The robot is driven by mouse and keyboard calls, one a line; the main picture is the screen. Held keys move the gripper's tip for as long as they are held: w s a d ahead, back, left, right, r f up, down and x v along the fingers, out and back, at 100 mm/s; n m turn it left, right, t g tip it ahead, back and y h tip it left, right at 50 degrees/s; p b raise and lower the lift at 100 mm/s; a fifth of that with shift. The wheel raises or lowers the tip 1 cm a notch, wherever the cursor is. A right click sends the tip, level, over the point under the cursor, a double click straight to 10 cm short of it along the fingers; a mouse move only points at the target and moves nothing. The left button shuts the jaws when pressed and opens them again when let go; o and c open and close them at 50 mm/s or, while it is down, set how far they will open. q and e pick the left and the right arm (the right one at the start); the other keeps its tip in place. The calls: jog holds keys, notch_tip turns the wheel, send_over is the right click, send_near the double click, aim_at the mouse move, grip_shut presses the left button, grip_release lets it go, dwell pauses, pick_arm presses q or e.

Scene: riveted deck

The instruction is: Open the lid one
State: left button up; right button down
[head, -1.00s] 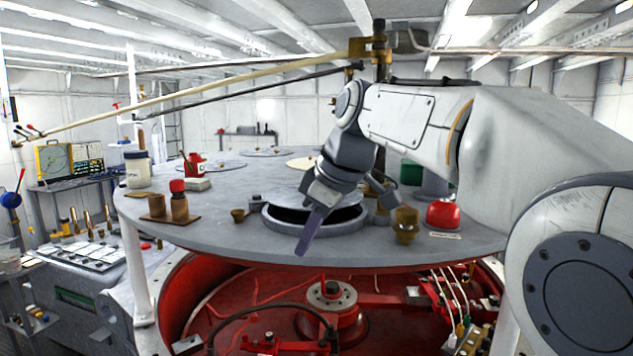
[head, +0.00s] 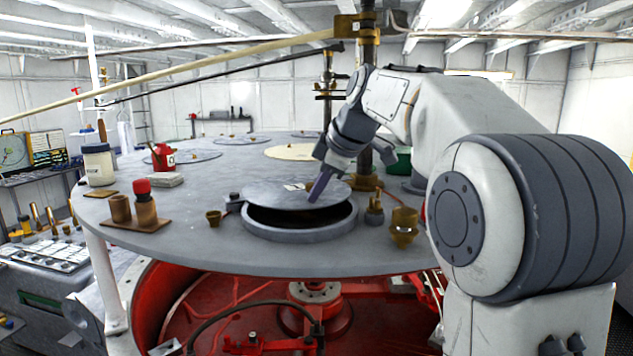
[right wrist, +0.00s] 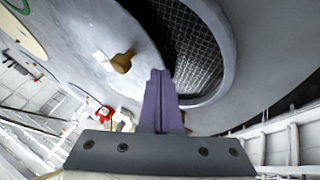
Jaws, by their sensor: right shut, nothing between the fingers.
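The grey round lid (head: 270,192) is on the large grey table top, partly raised above its ring-shaped rim (head: 300,235). A dark gap shows between lid and rim along the front. In the right wrist view the lid (right wrist: 85,40) has a brass knob and a white label, and the dark opening (right wrist: 185,45) shows a mesh-like pattern beside it. My right gripper (head: 315,192) is shut and empty, its purple fingers in front of the lid's right part; whether they touch it I cannot tell. The fingers (right wrist: 162,85) also show in the right wrist view. My left gripper is out of view.
A wooden board with two cylinders (head: 135,222), a red can (head: 163,156) and a jar (head: 98,165) are farther left. A long pale rod (head: 200,72) crosses above.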

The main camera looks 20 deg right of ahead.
aim_at(317, 205)
jog(key=shift+w+d+r+p, duration=0.1)
jog(key=shift+w+d+p, duration=0.25)
jog(key=shift+w, duration=0.3)
jog(key=shift+w+d+r+p, duration=0.1)
jog(key=shift+w+d+p, duration=0.15)
jog(key=shift+w, duration=0.35)
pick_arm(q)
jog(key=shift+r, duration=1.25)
pick_arm(e)
jog(key=shift+w+d+f, duration=0.1)
jog(key=shift+w+f, duration=0.1)
jog(key=shift+w, duration=0.25)
